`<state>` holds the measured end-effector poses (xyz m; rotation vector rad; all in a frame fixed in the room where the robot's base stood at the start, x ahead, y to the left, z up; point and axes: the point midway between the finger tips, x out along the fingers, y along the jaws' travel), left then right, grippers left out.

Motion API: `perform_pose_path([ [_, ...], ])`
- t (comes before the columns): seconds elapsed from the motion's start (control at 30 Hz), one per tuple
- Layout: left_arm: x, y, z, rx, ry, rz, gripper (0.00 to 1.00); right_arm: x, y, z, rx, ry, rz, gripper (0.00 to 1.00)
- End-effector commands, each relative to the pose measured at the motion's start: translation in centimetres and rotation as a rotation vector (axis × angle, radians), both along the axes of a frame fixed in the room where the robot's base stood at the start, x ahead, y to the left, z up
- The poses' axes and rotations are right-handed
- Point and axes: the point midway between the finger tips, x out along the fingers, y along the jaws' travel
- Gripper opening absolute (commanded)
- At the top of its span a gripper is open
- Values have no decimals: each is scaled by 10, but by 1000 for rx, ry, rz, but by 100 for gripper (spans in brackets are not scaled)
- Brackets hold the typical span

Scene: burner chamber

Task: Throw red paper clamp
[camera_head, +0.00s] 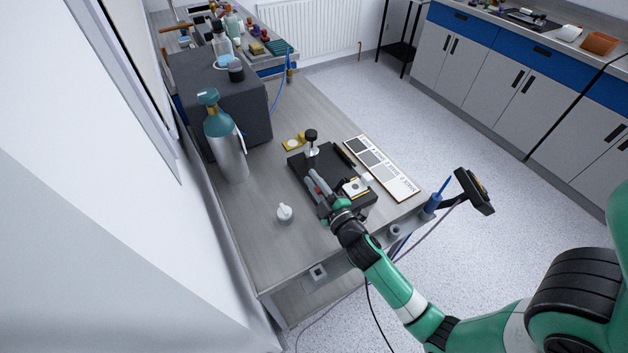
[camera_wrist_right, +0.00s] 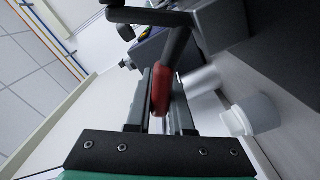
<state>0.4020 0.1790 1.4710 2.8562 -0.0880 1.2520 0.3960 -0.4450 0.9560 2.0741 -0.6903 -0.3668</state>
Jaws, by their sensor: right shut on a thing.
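My right gripper (camera_head: 324,194) reaches in over the black device (camera_head: 297,168) on the bench. In the right wrist view its two fingers (camera_wrist_right: 162,104) are shut on the red paper clamp (camera_wrist_right: 161,90), whose rounded red end shows between them. A dark bar joins the top of the red piece and runs up and sideways. In the head view only a small red spot shows near the fingers. My left gripper is not in view.
A small white knob-like object (camera_head: 285,213) stands on the bench left of the gripper. A gas cylinder (camera_head: 226,145) stands by the dark box at the left. A labelled board (camera_head: 382,167) lies to the right. The front left bench top is mostly clear.

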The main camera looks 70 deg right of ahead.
Motion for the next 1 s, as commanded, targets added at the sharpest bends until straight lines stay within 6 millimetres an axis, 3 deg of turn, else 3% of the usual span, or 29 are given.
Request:
perform_pose_path([
  [0.7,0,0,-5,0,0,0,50,2,3,-5,-69,53,0,0],
  [0.73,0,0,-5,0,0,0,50,2,3,-5,-68,53,0,25],
  [0.8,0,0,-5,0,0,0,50,2,3,-5,-68,53,0,38],
  [0.87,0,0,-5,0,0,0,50,2,3,-5,-67,52,0,49],
  [1.0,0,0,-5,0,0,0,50,2,3,-4,-67,51,1,50],
])
